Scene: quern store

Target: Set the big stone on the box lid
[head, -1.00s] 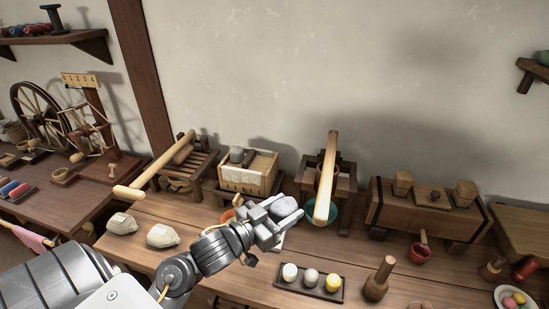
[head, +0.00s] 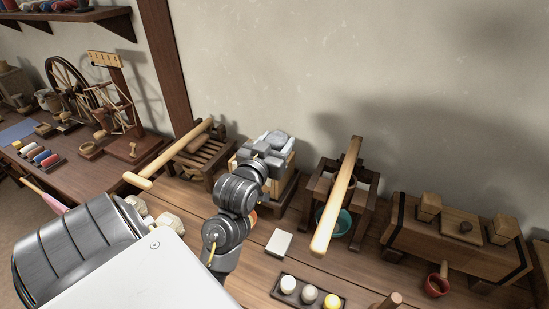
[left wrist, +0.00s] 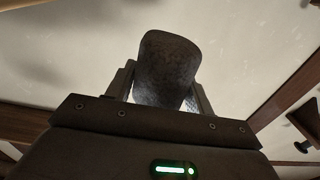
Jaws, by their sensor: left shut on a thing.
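The big stone is a grey, rounded block (head: 279,138), held in my left gripper (head: 270,147) in the head view. In the left wrist view the stone (left wrist: 167,70) stands between the two fingers and looks dark and speckled. The pale wooden box (head: 290,171) is at the back of the table, mostly hidden behind my gripper and wrist. The stone appears over the box; I cannot tell whether it touches anything there. The lid is hidden. My right gripper is not in view.
Right of the box stands a wooden frame with a long pale handle (head: 337,197) and a teal bowl (head: 341,222). A white block (head: 280,243) and a tray of balls (head: 308,291) lie in front.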

